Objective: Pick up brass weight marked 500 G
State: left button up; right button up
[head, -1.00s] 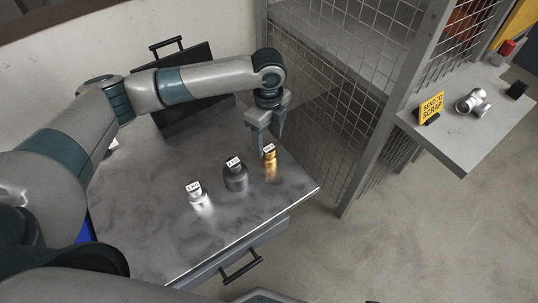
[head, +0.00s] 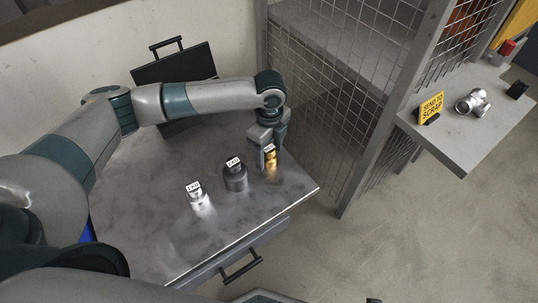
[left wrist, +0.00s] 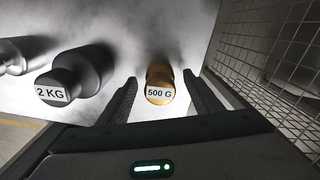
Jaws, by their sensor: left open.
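The brass weight (head: 270,163) stands upright near the right edge of the metal table. In the left wrist view the brass weight (left wrist: 159,88) carries a label reading 500 G and sits between the two fingers. My left gripper (head: 268,158) is open and points down, with its fingers around the top of the weight. In the left wrist view my left gripper (left wrist: 162,95) has a finger on each side of the weight, with gaps visible. My right gripper is not in view.
A dark weight (head: 235,180), labelled 2 KG in the left wrist view (left wrist: 62,88), stands left of the brass one. A silver weight (head: 197,202) stands farther left. A wire mesh fence (head: 330,130) rises beyond the table's (head: 150,225) right side.

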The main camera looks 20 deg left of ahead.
aim_at(270, 148)
pick_arm(q)
grip_shut()
jog(key=shift+r, duration=0.1)
jog(key=shift+r, duration=0.5)
notch_tip(270, 148, up, 3)
jog(key=shift+d+r, duration=0.15)
jog(key=shift+r, duration=0.05)
jog(key=s+d+r, duration=0.4)
jog(key=d+r, duration=0.2)
jog(key=d, duration=0.4)
jog(key=shift+s+d+r, duration=0.2)
jog(key=shift+s+r, duration=0.1)
jog(key=shift+s, duration=0.05)
